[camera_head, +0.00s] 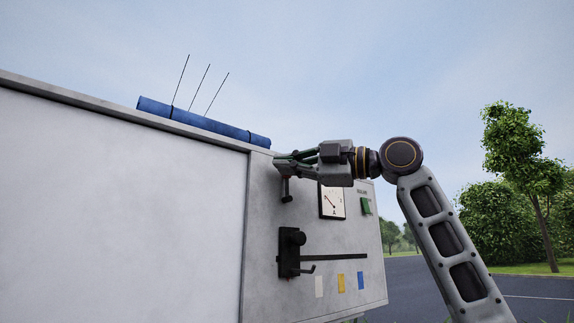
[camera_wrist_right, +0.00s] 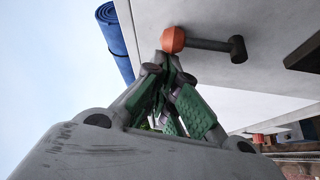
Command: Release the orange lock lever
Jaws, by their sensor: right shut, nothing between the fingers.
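The lock lever (camera_head: 287,190) is on the upper left of the grey panel, mostly below my right gripper in the head view. In the right wrist view it is a dark rod (camera_wrist_right: 208,45) with an orange ball (camera_wrist_right: 173,39) at one end and a dark knob at the other. My right gripper (camera_head: 279,162) is shut and empty, its fingers pointing left across the panel's top. In the wrist view its fingertips (camera_wrist_right: 163,62) are right by the orange ball; I cannot tell whether they touch it. My left gripper is out of view.
The panel (camera_head: 345,283) carries a dial gauge (camera_head: 332,203), a green switch (camera_head: 365,206), a black handle block (camera_head: 290,252) beside a slot, and white, yellow and blue tags. A blue roll (camera_head: 205,121) lies on the cart's top edge near thin rods. Open air lies above.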

